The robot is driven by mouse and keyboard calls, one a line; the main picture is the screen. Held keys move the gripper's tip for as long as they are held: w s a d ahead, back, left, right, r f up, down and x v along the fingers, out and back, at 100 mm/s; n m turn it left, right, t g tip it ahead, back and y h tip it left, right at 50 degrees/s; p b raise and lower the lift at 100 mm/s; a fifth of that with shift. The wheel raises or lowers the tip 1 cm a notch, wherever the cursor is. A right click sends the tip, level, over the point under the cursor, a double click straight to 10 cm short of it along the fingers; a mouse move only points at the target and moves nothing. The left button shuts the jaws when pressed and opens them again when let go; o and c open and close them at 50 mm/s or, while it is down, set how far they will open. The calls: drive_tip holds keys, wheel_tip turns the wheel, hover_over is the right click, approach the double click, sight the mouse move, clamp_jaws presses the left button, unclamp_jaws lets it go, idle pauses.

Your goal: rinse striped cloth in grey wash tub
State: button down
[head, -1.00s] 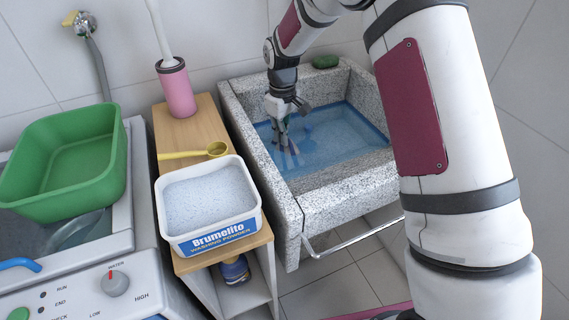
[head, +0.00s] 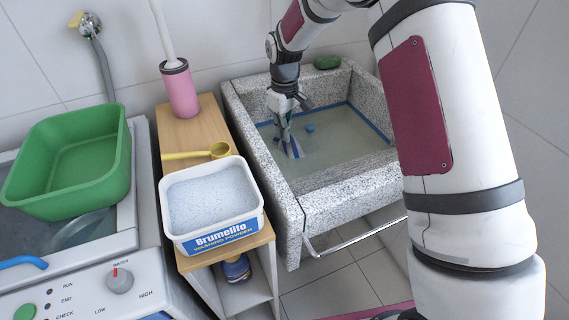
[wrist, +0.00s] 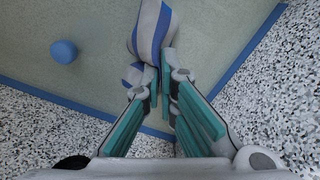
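The grey speckled wash tub (head: 262,158) has a blue line round its inside and holds cloudy grey-green water (head: 335,132). My gripper (head: 285,128) reaches down into the tub near its left wall. In the wrist view my gripper (wrist: 162,85) has its teal-padded fingers closed on the blue-and-white striped cloth (wrist: 152,32). The cloth also shows in the head view (head: 293,149), hanging below the fingers at the water. Its lower part is hard to make out there. A small round blue thing (wrist: 63,51) is in the tub, apart from the cloth; it also shows in the head view (head: 310,128).
A wooden stand (head: 190,128) left of the tub bears a washing powder box (head: 213,235), a yellow scoop (head: 215,151) and a pink holder (head: 180,90). A green basin (head: 75,160) sits farther left. A green item (head: 327,62) lies on the tub's back rim.

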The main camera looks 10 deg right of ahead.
wheel_tip(320, 180, down, 3)
drive_tip(key=shift+b, duration=0.7)
drive_tip(key=shift+r, duration=0.1)
idle(0.7)
wheel_tip(320, 180, up, 28)
drive_tip(key=p, duration=1.1)
drive_tip(key=shift+r, duration=0.15)
idle(1.8)
drive_tip(key=shift+r, duration=0.1)
idle(1.8)
